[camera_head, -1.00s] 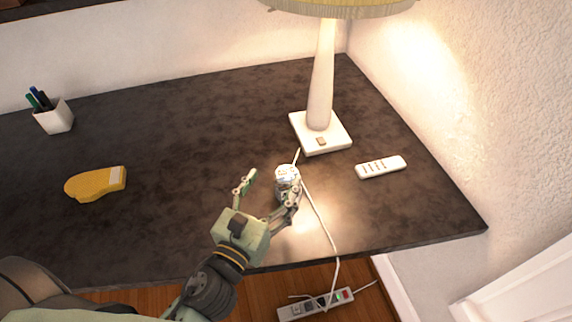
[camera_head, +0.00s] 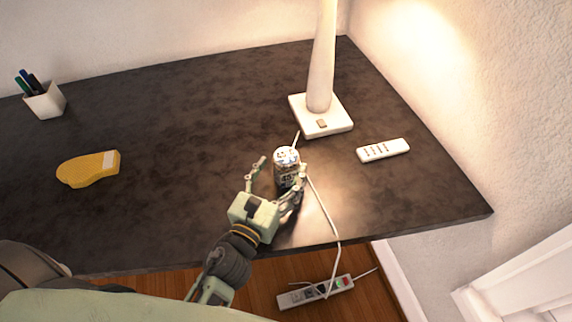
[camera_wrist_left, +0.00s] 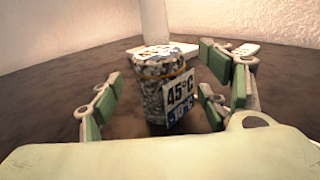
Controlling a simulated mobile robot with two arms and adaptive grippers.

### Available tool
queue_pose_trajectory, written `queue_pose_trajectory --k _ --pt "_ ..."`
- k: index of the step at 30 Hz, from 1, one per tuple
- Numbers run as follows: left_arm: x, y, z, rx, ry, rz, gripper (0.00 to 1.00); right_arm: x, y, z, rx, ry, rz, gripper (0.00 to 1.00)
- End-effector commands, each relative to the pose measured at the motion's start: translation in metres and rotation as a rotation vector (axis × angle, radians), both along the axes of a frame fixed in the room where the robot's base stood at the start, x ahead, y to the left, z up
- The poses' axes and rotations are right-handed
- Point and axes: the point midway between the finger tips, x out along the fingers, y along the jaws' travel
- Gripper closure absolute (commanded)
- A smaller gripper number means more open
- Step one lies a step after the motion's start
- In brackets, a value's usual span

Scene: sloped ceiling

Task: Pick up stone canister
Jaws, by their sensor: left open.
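The stone canister (camera_head: 286,170) is a small upright jar of grey speckled stones, standing on the dark desk in front of the lamp. In the left wrist view the canister (camera_wrist_left: 160,88) shows a label reading 45°C and -10°C. My left gripper (camera_head: 279,170) is open, with its fingers on either side of the canister. In the left wrist view the left gripper's fingers (camera_wrist_left: 158,95) stand apart around the jar, with a clear gap on the left side. Whether the right finger touches it, I cannot tell. My right gripper is not in view.
A lamp (camera_head: 320,112) with a white base stands just behind the canister, its cord running past the right finger. A white remote (camera_head: 383,150) lies to the right. A yellow object (camera_head: 88,169) and a pen cup (camera_head: 44,101) are at left. A power strip (camera_head: 316,291) lies on the floor.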

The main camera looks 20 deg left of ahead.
Motion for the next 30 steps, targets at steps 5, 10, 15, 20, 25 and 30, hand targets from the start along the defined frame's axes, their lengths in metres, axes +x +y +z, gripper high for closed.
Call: queue_pose_trajectory --k 5,10,15,20,25,30 --pt "0.026 -0.003 0.003 0.0 -0.002 -0.001 0.3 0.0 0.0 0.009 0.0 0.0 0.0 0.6" --pt "0.034 -0.004 0.001 0.0 0.0 -0.001 0.3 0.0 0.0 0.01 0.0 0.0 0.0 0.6" --pt "0.034 -0.004 0.001 0.0 0.0 0.0 0.3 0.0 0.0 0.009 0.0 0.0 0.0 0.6" --pt "0.034 -0.004 0.001 0.0 0.0 0.0 0.44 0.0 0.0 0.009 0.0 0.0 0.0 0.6" --pt "0.034 -0.004 0.001 0.0 -0.001 0.0 0.58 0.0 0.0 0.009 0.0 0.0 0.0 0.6" --pt "0.034 -0.004 0.001 0.0 -0.001 0.0 0.73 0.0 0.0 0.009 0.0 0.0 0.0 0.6"
